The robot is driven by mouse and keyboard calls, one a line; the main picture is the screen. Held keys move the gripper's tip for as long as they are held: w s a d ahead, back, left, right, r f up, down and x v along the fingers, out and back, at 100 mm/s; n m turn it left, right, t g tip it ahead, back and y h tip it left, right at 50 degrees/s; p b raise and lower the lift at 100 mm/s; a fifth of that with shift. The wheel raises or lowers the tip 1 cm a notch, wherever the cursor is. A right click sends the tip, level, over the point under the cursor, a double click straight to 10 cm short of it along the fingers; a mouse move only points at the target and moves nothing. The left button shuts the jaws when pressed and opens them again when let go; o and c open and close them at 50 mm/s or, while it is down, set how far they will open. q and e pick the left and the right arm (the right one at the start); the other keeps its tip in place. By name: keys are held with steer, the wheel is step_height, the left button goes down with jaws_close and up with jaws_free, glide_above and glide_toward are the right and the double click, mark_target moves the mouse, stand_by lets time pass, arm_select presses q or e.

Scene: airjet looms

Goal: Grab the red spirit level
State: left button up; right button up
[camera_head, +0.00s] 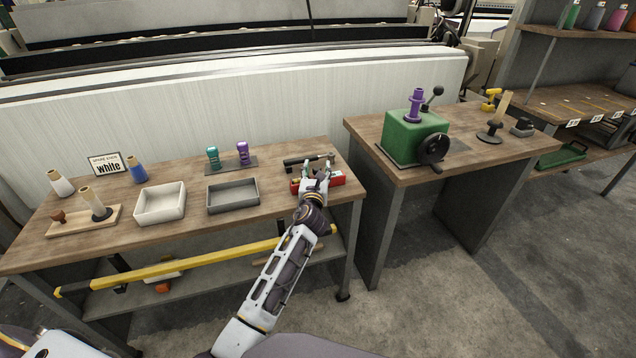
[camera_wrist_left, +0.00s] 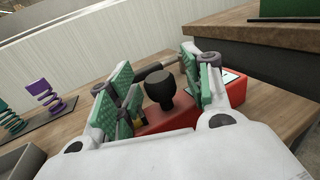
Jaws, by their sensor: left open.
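The red spirit level (camera_head: 337,180) lies near the right end of the left wooden table, partly hidden by my left gripper (camera_head: 316,170). In the left wrist view, red parts of the level (camera_wrist_left: 237,88) show between and beside the green-padded fingers. My left gripper (camera_wrist_left: 163,88) is open, its fingers apart over the level. I cannot tell whether they touch it. A dark knob (camera_wrist_left: 160,90) shows between the fingers; I cannot tell what it belongs to. My right gripper is not in view.
A dark tool (camera_head: 300,161) lies just behind the level. A grey tray (camera_head: 232,207), a white tray (camera_head: 160,216) and a rack with teal and purple items (camera_head: 230,167) stand to the left. A second table (camera_head: 390,168) with a green machine (camera_head: 412,135) stands right, across a gap.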

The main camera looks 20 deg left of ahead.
arm_select(q)
jaws_close()
steer(key=shift+r, duration=0.25)
stand_by(0.3)
steer(key=shift+r, duration=0.2)
steer(key=shift+r+p, duration=0.7)
steer(key=shift+r, duration=0.4)
step_height(320, 180, up, 6)
steer(key=shift+r+p, duration=0.1)
steer(key=shift+p, duration=0.95)
steer(key=shift+r, duration=0.45)
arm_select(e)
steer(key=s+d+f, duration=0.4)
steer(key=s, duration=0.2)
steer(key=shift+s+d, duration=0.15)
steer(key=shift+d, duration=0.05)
